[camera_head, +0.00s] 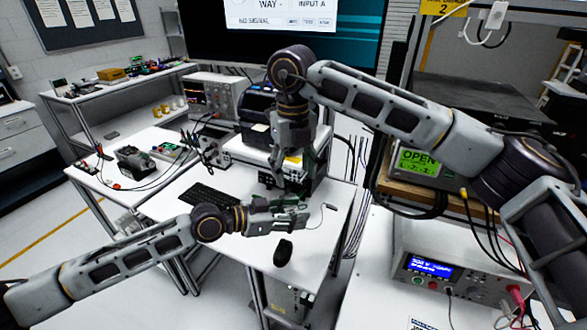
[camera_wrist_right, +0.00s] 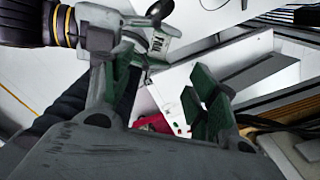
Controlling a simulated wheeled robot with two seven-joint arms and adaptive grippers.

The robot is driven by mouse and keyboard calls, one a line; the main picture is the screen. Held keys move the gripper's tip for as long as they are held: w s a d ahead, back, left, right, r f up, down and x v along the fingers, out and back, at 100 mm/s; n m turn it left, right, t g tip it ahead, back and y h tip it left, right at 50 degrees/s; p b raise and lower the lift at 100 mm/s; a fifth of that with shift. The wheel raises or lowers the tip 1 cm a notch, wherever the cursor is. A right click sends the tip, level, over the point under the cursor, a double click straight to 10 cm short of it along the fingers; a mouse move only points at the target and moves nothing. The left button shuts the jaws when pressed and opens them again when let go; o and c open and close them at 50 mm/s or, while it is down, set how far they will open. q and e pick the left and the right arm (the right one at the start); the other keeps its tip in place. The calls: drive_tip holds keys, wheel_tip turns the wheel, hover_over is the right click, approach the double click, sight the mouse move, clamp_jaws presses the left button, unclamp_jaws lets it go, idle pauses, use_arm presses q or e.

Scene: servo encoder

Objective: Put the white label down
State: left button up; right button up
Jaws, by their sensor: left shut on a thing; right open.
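My left gripper (camera_head: 285,216) reaches in low over the white table and is shut. In the right wrist view, the left gripper (camera_wrist_right: 132,28) has a small white label (camera_wrist_right: 157,43) with dark print at its fingers. The label is tilted and partly covered by the fingers. In the head view the label is too small to make out clearly. My right gripper (camera_head: 294,183) hangs just above and behind the left one, pointing down. Its green-padded fingers (camera_wrist_right: 165,98) are apart, with nothing held between them.
A black mouse (camera_head: 283,253) lies on the white table (camera_head: 240,248) just below my left gripper. A black keyboard (camera_head: 212,198) lies to the left. A printer-like device (camera_head: 257,106) stands behind. A power supply (camera_head: 430,270) stands at right. The table's front left is clear.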

drive_tip(key=shift+f, duration=0.15)
drive_tip(key=shift+f, duration=5.85)
clamp_jaws()
drive_tip(key=c, duration=1.3)
unclamp_jaws()
drive_tip(key=o, duration=1.3)
